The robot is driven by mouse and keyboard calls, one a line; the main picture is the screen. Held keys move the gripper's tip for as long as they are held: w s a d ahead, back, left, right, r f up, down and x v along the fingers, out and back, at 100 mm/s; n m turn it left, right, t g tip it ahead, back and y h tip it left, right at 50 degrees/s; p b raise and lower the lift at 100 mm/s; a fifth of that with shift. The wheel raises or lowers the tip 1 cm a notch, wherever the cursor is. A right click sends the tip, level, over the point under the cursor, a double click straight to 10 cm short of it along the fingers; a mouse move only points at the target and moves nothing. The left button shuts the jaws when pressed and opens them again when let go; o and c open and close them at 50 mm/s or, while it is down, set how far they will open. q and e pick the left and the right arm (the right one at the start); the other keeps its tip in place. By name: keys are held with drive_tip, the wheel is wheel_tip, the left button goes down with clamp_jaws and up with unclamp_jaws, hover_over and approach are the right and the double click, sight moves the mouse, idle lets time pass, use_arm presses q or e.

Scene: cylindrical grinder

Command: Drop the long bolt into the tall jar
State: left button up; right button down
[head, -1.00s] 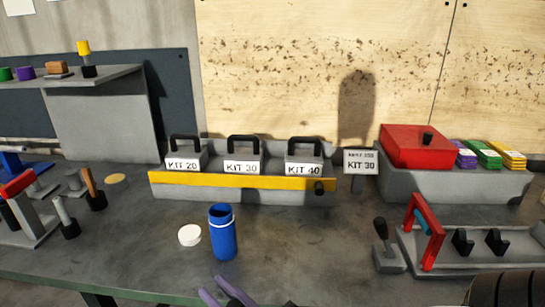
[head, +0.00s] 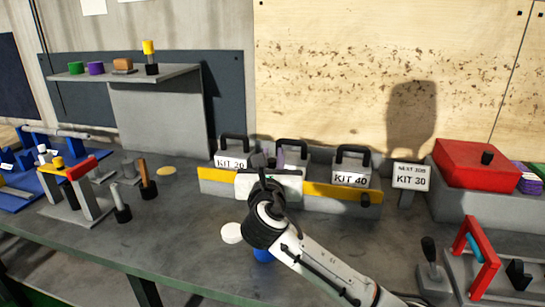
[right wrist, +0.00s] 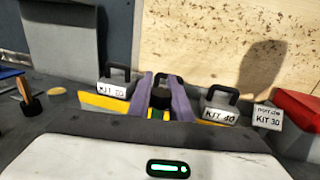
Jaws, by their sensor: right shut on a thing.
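My right gripper (head: 269,160) is raised in front of the kit rack, its purple fingers also showing in the right wrist view (right wrist: 164,92). It is shut on a small dark piece with some yellow at its lower end (right wrist: 160,98), taken as the long bolt; its shaft is mostly hidden. The tall jar is the blue one (head: 262,256), standing on the bench below my right forearm; only a bit of it shows, the arm hiding the rest. The gripper is above and beyond the jar in the picture. My left gripper is out of view.
A white round lid (head: 232,233) lies left of the jar. Behind stands the kit rack with a yellow rail (head: 315,188) and handled kit boxes. A red box (head: 475,163) and a red-framed fixture (head: 477,255) are at right. Upright tools (head: 147,185) stand at left.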

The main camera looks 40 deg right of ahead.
drive_tip(key=shift+f, duration=0.4)
wheel_tip(320, 180, down, 5)
drive_tip(key=b, duration=0.4)
drive_tip(key=shift+b, duration=0.35)
drive_tip(key=c, duration=1.5)
unclamp_jaws()
drive_tip(key=shift+c, duration=0.2)
